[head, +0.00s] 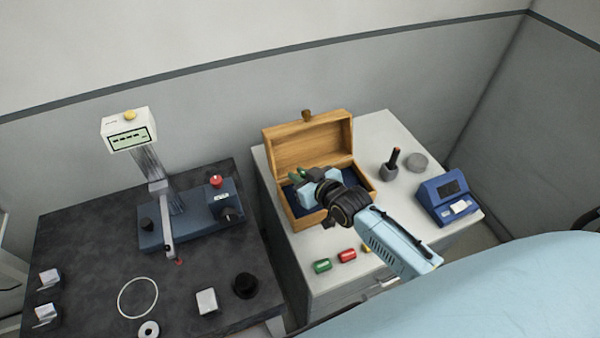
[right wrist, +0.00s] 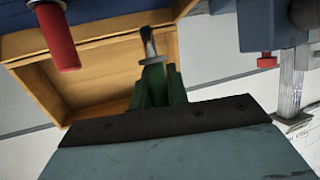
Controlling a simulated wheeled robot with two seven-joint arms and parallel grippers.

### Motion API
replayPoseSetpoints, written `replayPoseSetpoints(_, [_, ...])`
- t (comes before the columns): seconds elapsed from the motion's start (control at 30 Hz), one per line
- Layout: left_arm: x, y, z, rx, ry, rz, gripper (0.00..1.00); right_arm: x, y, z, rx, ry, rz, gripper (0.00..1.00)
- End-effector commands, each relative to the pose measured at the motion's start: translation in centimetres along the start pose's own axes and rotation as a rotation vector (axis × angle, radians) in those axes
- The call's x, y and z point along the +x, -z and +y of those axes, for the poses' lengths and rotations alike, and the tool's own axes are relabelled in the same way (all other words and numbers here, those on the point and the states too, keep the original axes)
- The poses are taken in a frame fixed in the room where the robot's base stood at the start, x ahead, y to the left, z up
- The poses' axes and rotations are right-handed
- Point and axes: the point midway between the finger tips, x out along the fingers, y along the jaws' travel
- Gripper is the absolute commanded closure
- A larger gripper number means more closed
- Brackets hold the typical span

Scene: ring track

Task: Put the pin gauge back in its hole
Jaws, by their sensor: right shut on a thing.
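The right gripper (head: 306,180) is over the open wooden box (head: 290,215), pointing into it. In the right wrist view, the gripper (right wrist: 155,85) is shut on a green-handled pin gauge (right wrist: 153,72). Its dark metal end (right wrist: 148,42) points toward the blue insert (right wrist: 110,10) of the box. I cannot tell whether the end touches or enters a hole. A red-handled gauge (right wrist: 58,40) stands in the insert. The gripper hides much of the insert in the head view. My left gripper is not in view.
A dark cup (head: 390,171) with a red-tipped item and a blue device (head: 446,200) stand right. A measuring stand (head: 190,228) is on the dark table left.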

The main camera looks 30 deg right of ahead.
Motion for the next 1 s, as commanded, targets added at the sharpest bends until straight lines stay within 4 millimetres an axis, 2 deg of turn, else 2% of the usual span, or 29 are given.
replayPoseSetpoints(0.1, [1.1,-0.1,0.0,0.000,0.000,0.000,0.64,0.6,-1.3,0.0,-0.001,0.000,-0.001,1.00])
replayPoseSetpoints(0.27, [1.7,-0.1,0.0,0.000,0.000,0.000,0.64,0.8,-2.0,0.0,-0.001,0.000,0.001,1.00])
replayPoseSetpoints(1.0, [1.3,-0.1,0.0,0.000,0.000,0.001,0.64,0.8,-2.0,0.0,-0.001,-0.001,0.000,1.00])
